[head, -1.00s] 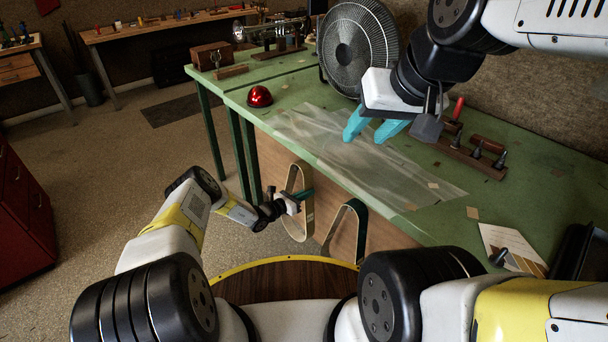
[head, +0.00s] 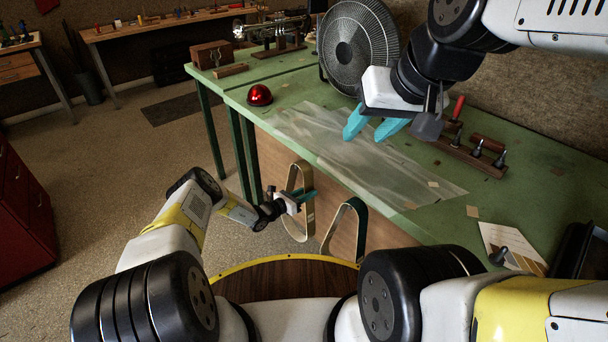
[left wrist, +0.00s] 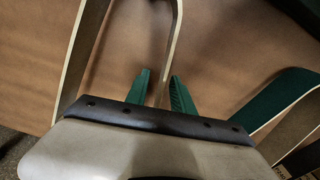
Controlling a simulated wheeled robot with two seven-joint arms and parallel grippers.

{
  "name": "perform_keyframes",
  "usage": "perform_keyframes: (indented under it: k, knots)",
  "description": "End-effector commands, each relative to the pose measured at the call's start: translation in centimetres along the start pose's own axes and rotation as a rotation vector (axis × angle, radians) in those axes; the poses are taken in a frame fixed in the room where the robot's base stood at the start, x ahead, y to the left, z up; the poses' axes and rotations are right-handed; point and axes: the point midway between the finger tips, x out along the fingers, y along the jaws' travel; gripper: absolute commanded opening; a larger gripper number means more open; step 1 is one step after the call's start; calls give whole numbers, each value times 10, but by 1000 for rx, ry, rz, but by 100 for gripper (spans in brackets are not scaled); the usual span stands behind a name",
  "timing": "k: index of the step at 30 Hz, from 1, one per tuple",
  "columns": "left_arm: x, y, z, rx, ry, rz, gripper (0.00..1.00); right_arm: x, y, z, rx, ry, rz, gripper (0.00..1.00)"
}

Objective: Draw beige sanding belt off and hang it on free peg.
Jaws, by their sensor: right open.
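The beige sanding belt (head: 293,226) hangs as a long loop against the brown front panel of the green workbench. My left gripper (head: 310,194) is at the loop's middle height, and its teal fingers partly cover it. In the left wrist view a belt strand (left wrist: 172,48) runs edge-on between the two fingers (left wrist: 160,82). The fingers are apart, with a narrow gap beside the strand. A dark green belt (head: 359,220) hangs to the right and also shows in the left wrist view (left wrist: 282,98). My right gripper (head: 370,132) is open and empty above the bench top. I cannot make out any peg.
A clear plastic sheet (head: 345,155) lies on the bench top (head: 540,205). A fan (head: 357,50), a red dome (head: 259,95) and a wooden rack of tools (head: 465,155) stand on it. The floor left of the bench is open.

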Motion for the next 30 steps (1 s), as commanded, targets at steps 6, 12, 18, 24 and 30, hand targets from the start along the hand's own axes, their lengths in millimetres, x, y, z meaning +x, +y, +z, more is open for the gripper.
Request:
perform_keyframes:
  k: [6, 12, 18, 24, 30]
  knots:
    - [-6, 1, 0, 0, 0, 1, 29, 0, 0, 0, 0, 0, 0, 43]
    - [-18, 1, 0, -2, 0, 1, 29, 0, 0, 0, 0, 0, 0, 43]
    - [-30, 1, 0, 0, -1, 2, 29, 0, 0, 0, 0, 0, 0, 43]
    - [-42, 1, 0, 0, 0, 1, 29, 0, 0, 0, 0, 0, 0, 43]
    - [-54, 0, 0, 0, 0, 0, 29, 0, 0, 0, 0, 0, 0, 43]
